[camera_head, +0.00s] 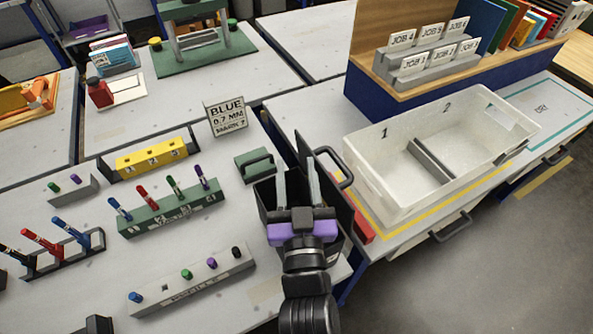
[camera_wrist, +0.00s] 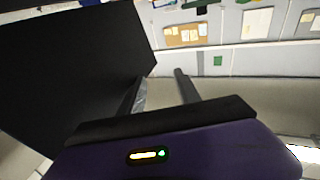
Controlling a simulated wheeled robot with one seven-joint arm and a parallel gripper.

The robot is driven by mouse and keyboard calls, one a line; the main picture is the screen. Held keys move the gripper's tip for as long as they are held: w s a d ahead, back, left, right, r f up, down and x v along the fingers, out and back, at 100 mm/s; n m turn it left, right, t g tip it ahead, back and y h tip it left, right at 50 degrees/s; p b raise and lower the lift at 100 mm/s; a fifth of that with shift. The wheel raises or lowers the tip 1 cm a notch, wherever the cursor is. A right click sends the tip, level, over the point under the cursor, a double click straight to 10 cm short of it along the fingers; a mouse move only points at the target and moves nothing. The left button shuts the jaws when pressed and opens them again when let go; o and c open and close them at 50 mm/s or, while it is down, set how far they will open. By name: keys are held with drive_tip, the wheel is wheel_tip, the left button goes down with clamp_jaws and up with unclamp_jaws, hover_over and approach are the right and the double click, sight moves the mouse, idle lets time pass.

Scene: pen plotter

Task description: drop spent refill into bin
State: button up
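My gripper (camera_head: 298,178) is over the black bin (camera_head: 266,196), and its two fingers stand apart with nothing seen between them. In the wrist view the fingers (camera_wrist: 162,86) are also apart and empty, with a large black panel (camera_wrist: 70,65) close at the left. The bin stands at the right edge of the left table; my gripper hides most of its inside. I cannot see a spent refill in either view. The grey refill rack (camera_head: 195,283) at the front holds blue, green, purple and black pieces, with one empty hole.
A green pen rack (camera_head: 172,213) and a yellow numbered block (camera_head: 150,158) stand left of the bin. A white two-compartment crate (camera_head: 385,195) is close on the right. A green handled block (camera_head: 254,165) sits beside the bin.

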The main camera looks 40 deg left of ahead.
wheel_tip(320, 180, down, 8)
drive_tip(key=g+h, duration=0.1)
drive_tip(key=shift+w, duration=0.15)
drive_tip(key=shift+t+y, duration=0.4)
drive_tip(key=s+d+r, duration=0.2)
drive_tip(key=r, duration=0.1)
drive_tip(key=s+d+r, duration=0.3)
drive_tip(key=shift+s+r, duration=0.1)
drive_tip(key=shift+s, duration=0.15)
drive_tip(key=shift+s+d+r, duration=0.15)
drive_tip(key=shift+d+r, duration=0.05)
drive_tip(key=shift+r, duration=0.1)
drive_tip(key=shift+r, duration=0.1)
drive_tip(key=s+d+f+m+t+h, duration=0.1)
drive_tip(key=s+d+m+t+h, duration=0.15)
drive_tip(key=d, duration=0.95)
drive_tip(key=s+d+f+m+t+h, duration=0.1)
drive_tip(key=s+d+m+h, duration=0.2)
drive_tip(key=d, duration=0.8)
drive_tip(key=s+d+f+m+g+h, duration=0.2)
drive_tip(key=s+d+h, duration=0.6)
drive_tip(key=s+d, duration=0.4)
drive_tip(key=d+f+m, duration=0.1)
drive_tip(key=d, duration=0.2)
drive_tip(key=shift+s+f, duration=0.25)
